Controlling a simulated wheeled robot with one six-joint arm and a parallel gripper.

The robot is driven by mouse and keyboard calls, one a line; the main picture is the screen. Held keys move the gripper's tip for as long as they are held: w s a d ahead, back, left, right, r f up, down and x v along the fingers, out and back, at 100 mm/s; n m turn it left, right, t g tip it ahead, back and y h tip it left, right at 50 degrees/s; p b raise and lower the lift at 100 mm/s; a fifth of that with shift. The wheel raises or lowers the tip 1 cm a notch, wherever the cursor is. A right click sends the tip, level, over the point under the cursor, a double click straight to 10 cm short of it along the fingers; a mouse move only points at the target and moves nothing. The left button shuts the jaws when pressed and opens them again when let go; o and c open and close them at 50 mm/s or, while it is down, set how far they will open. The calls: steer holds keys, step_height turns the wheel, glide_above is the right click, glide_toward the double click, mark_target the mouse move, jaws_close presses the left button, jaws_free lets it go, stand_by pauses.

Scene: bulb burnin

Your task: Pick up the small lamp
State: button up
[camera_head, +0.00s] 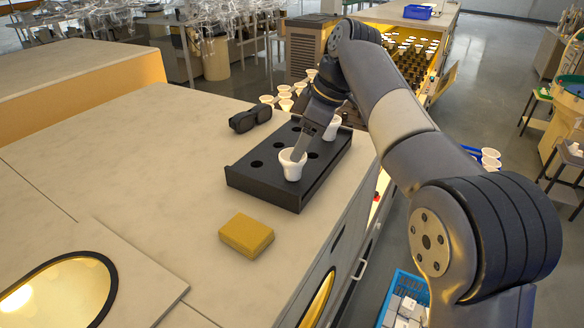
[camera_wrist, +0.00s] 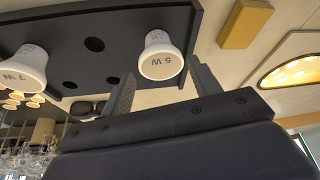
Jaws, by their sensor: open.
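Two white cup-shaped lamps stand in a black rack (camera_head: 240,178) with round holes. The nearer lamp (camera_head: 292,165) is marked "5 W" in the wrist view (camera_wrist: 161,57); the farther lamp (camera_head: 332,129) is marked "7 W" there (camera_wrist: 26,70). Which one is smaller is hard to judge from these views. My gripper (camera_head: 299,152) is open and reaches down at the 5 W lamp. In the wrist view its two fingertips (camera_wrist: 160,70) lie on either side of that lamp, with gaps visible. The lamps' lower parts are hidden in the rack.
A yellow block (camera_head: 246,235) lies in front of the rack, and dark goggles (camera_head: 250,117) lie behind it. Several white cups (camera_head: 284,96) stand beyond the counter. The counter (camera_head: 130,150) left of the rack is clear. A blue crate (camera_head: 408,285) is below the right edge.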

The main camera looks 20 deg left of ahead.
mark_target(291, 163)
steer(key=shift+a+f, duration=0.25)
steer(key=shift+f, duration=0.4)
steer(key=shift+p+x, duration=0.35)
steer(key=shift+x, duration=2.25)
steer(key=shift+s+a, duration=0.1)
steer(key=shift+a, duration=0.05)
steer(key=shift+c, duration=0.5)
steer(key=c, duration=0.5)
steer(key=shift+r, duration=0.15)
steer(key=shift+c, duration=0.2)
